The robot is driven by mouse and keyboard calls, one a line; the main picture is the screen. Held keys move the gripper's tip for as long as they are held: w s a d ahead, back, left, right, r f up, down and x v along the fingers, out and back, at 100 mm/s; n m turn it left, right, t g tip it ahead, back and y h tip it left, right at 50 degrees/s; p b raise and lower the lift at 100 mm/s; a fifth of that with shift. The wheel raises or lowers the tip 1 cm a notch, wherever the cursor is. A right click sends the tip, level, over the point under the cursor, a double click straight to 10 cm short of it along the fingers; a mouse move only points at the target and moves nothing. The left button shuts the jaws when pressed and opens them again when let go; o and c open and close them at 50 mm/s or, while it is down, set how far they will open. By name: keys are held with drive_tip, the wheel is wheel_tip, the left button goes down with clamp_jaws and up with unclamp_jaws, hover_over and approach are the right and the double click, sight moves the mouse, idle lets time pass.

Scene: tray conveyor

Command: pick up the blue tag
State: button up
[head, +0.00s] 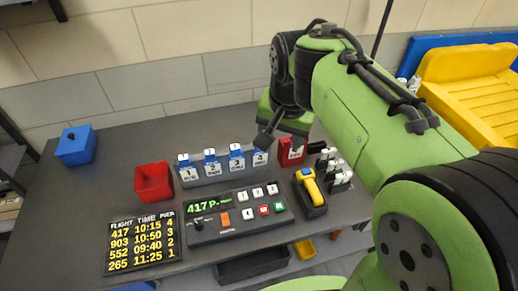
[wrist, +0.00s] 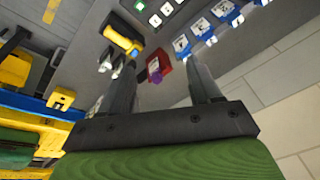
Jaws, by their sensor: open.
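Several blue tags stand in a row in a grey rack (head: 222,174) at the back of the counter, above white cards numbered 1 to 4. One blue tag (head: 236,150) is above card 3; I cannot tell which single tag is meant. Blue pieces of this row (wrist: 182,47) also show at the upper right of the wrist view. My gripper (head: 268,134) is above the right end of the rack, partly hiding the tag there. In the wrist view its two fingers (wrist: 161,65) are apart with nothing between them; a red holder with a purple item lies beyond.
A red bin (head: 154,182) and a blue box (head: 75,145) stand to the left. A control panel (head: 235,214) and a flight board (head: 141,243) lie in front. A yellow scanner (head: 310,186) sits right of the panel. A red holder (head: 291,150) is beside my gripper.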

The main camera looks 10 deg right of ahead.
drive_tip(key=w+d+f+m+g+y+p, duration=0.1)
drive_tip(key=w+f+m, duration=0.15)
drive_tip(key=w, duration=0.45)
drive_tip(key=w+d+f+m+g+y+p, duration=0.1)
drive_tip(key=w+d+m+p, duration=0.1)
drive_tip(key=w+m, duration=0.3)
drive_tip(key=m+y, duration=0.3)
drive_tip(key=m, duration=0.1)
approach(259, 153)
drive_tip(key=x, duration=0.2)
drive_tip(key=w+x, duration=0.1)
drive_tip(key=x, duration=0.5)
drive_tip(key=shift+w+b, duration=0.35)
drive_tip(key=shift+b, duration=0.05)
drive_tip(key=c, duration=1.1)
drive_tip(key=shift+o, duration=0.2)
drive_tip(key=shift+r, duration=0.1)
